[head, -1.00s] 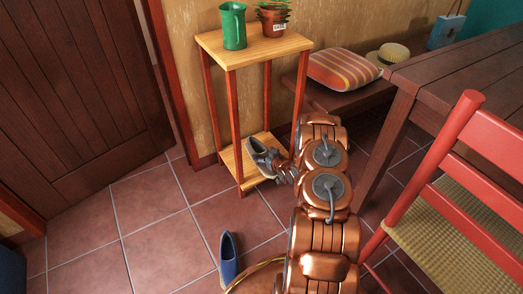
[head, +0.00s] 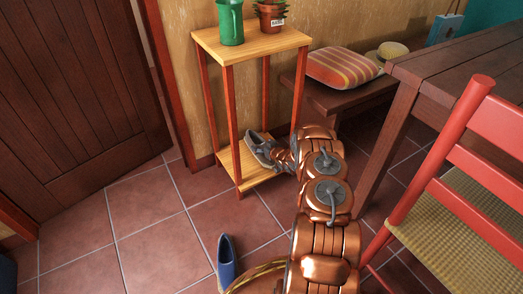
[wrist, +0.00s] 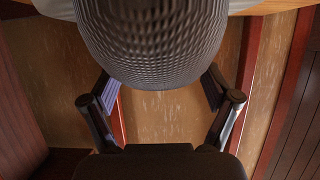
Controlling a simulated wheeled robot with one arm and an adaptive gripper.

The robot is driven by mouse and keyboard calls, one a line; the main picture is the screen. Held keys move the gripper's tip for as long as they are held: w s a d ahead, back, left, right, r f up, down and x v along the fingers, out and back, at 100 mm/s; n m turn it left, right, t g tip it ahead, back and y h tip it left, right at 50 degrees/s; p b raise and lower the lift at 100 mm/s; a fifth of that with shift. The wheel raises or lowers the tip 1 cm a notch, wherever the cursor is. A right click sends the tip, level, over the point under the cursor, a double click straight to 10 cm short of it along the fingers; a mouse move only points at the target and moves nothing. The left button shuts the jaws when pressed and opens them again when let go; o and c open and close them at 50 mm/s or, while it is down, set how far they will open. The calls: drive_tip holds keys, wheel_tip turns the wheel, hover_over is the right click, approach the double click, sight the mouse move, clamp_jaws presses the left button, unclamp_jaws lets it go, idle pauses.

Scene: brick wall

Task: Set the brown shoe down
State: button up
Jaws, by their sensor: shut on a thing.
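The brown shoe (head: 258,148) looks grey-brown in the head view, at the lower shelf (head: 238,181) of the wooden stand. My gripper (head: 284,158) is at the right end of the shoe, partly hidden by my arm. In the wrist view, a dark, ribbed rounded surface of the shoe (wrist: 155,40) fills the top middle, between the two fingers of my gripper (wrist: 160,88). The gripper is shut on the shoe. I cannot tell whether the shoe touches the shelf.
A blue shoe (head: 227,265) lies on the tiled floor. A bench with a striped cushion (head: 342,67), a dark table (head: 460,65) and a red chair (head: 440,160) stand to the right.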

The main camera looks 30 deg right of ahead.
drive_tip(key=shift+f, duration=0.7)
drive_tip(key=shift+r, duration=0.1)
drive_tip(key=o, duration=1)
